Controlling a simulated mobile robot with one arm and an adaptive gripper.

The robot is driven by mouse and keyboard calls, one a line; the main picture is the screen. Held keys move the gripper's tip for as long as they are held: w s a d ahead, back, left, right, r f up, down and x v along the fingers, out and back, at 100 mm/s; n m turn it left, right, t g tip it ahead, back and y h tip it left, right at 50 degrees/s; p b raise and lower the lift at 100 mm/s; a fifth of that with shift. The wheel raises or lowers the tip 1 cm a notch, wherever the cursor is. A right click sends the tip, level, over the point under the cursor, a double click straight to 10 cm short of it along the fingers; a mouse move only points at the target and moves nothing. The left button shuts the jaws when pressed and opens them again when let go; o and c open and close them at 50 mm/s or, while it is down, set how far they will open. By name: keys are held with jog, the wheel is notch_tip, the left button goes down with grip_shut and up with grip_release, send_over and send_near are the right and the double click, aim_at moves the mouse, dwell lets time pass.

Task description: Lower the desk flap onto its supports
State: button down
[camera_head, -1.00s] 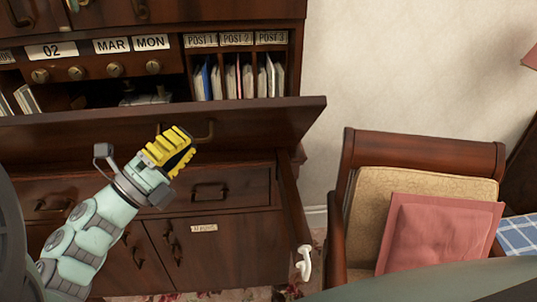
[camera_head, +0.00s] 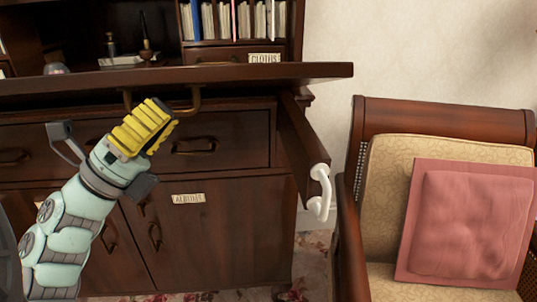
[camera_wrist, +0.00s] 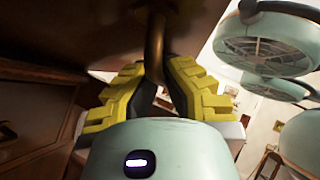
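The dark wooden desk flap (camera_head: 250,73) shows nearly edge-on across the desk front. A brass handle (camera_head: 196,98) hangs from its outer face. My gripper (camera_head: 160,112), with yellow ribbed fingers, is at this handle, left of the flap's middle. In the wrist view the handle (camera_wrist: 155,45) passes down between both fingers, which appear closed around it. A pulled-out wooden support (camera_head: 302,140) with a white hook-shaped handle (camera_head: 320,190) stands under the flap's right end. Its front end is visibly apart from and below the flap edge. I see no left support.
A wooden armchair (camera_head: 445,115) with a pink cushion (camera_head: 465,225) stands close at the right of the support. Below the flap are a drawer (camera_head: 235,140) and cabinet doors (camera_head: 215,235). Pigeonholes with papers (camera_head: 240,20) are above. Patterned carpet shows between desk and chair.

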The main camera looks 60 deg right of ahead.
notch_tip(320, 180, down, 7)
jog(key=m+g+y+b, duration=0.1)
jog(key=m+g+b, duration=0.4)
jog(key=b, duration=0.5)
jog(key=shift+r+m+y+b, duration=0.2)
jog(key=shift+m+y+b, duration=0.2)
jog(key=shift+m, duration=0.2)
jog(key=shift+d+g, duration=0.1)
jog(key=shift+g, duration=0.2)
jog(key=c, duration=1)
grip_release()
jog(key=shift+w+m+g, duration=0.1)
jog(key=shift+m+g, duration=0.2)
jog(key=shift+c, duration=0.2)
jog(key=v, duration=1.2)
jog(key=shift+w, duration=0.15)
jog(key=shift+r, duration=0.1)
